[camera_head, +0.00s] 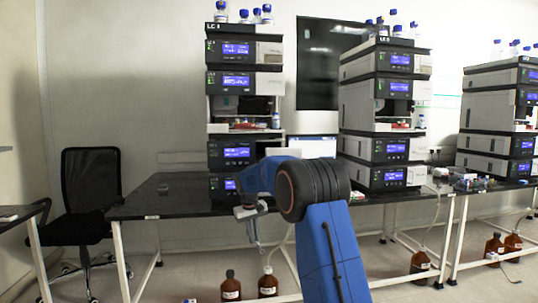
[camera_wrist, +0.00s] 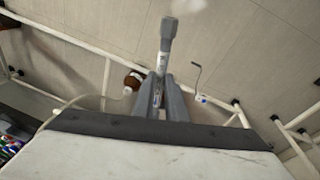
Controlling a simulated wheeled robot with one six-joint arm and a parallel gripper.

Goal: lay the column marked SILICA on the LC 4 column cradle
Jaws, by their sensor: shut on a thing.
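My gripper (camera_wrist: 168,98) is shut on a slim grey column (camera_wrist: 167,35) with a small white label band. Its lettering is too small to read. In the head view my gripper (camera_head: 250,209) is in front of the left bench, with the thin column (camera_head: 256,233) pointing down below it. Three instrument stacks stand on benches: the left stack (camera_head: 229,87), the middle stack (camera_head: 368,110) and the right stack (camera_head: 490,112). Their LC numbers are not clearly legible, so I cannot tell which is LC 4. No cradle can be made out clearly.
My arm covers part of the left bench (camera_head: 150,208). Brown bottles (camera_head: 268,284) stand on the floor, and another bottle (camera_wrist: 133,80) shows in the wrist view. A black chair (camera_head: 90,190) stands at left. Small coloured items (camera_head: 470,184) lie on the right bench.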

